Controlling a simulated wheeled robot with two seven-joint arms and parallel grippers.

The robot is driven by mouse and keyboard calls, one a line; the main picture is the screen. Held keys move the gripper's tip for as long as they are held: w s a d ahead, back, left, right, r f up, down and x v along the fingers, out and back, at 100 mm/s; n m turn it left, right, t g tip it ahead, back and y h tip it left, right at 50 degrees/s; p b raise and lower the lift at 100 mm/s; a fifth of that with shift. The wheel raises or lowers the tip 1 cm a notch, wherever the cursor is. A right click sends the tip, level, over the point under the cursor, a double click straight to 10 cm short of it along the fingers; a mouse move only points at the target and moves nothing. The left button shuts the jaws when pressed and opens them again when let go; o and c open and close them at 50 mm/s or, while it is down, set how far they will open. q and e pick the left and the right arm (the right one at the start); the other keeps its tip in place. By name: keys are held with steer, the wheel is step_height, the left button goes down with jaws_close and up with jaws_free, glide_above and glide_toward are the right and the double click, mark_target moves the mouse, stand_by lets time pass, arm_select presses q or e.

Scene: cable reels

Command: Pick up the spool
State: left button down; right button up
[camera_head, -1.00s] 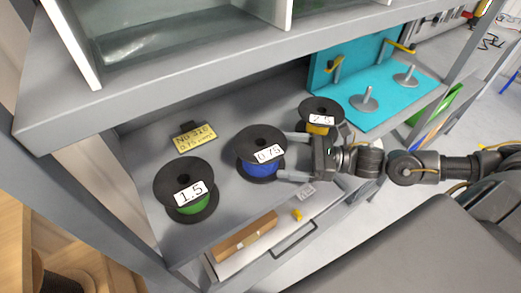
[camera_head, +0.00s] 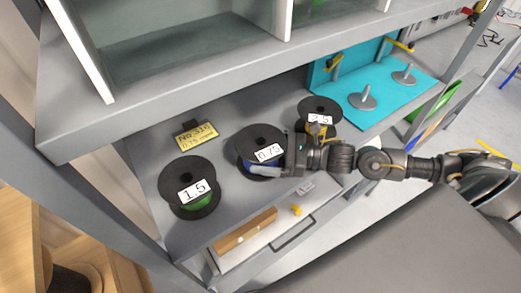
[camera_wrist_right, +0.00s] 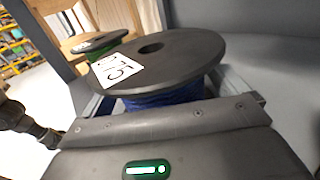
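The black spool with blue cable and a 0.75 label (camera_head: 257,137) stands upright in the middle of the grey shelf. My right gripper (camera_head: 266,156) reaches it from the right, with its fingers around it. In the right wrist view the spool (camera_wrist_right: 165,62) fills the space in front of the palm, and a finger shows on each side, spread wide. The fingertips are hidden behind the spool, so I cannot tell whether they touch it. A spool labelled 1.5 (camera_head: 187,174) with green cable stands to the left, and one labelled 2.5 (camera_head: 318,106) behind to the right. My left gripper is out of view.
A yellow sign (camera_head: 196,135) stands behind the spools. A turquoise board (camera_head: 383,98) with grey pegs lies at the right. An upper shelf (camera_head: 215,84) overhangs the back. An open drawer (camera_head: 270,243) sits below the shelf's front edge.

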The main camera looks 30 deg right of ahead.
mark_target(270, 152)
steer(key=c, duration=1.2)
steer(key=shift+r, duration=0.1)
steer(key=shift+c, duration=0.2)
steer(key=shift+r+b, duration=0.45)
steer(key=shift+r, duration=0.05)
steer(key=s+r, duration=0.1)
steer(key=r, duration=0.1)
steer(key=s+r+b, duration=0.2)
steer(key=r, duration=0.1)
steer(key=shift+s+a+r, duration=0.15)
steer(key=shift+a+r, duration=0.1)
steer(key=shift+r, duration=0.05)
steer(key=shift+s+r+p, duration=0.3)
steer(key=shift+s+r, duration=0.4)
steer(key=shift+r, duration=0.35)
steer(key=s+a+r+p, duration=0.1)
steer(key=s+r+p, duration=0.3)
steer(key=s+p, duration=0.5)
steer(key=shift+r+p, duration=0.15)
steer(key=shift+p, duration=1.8)
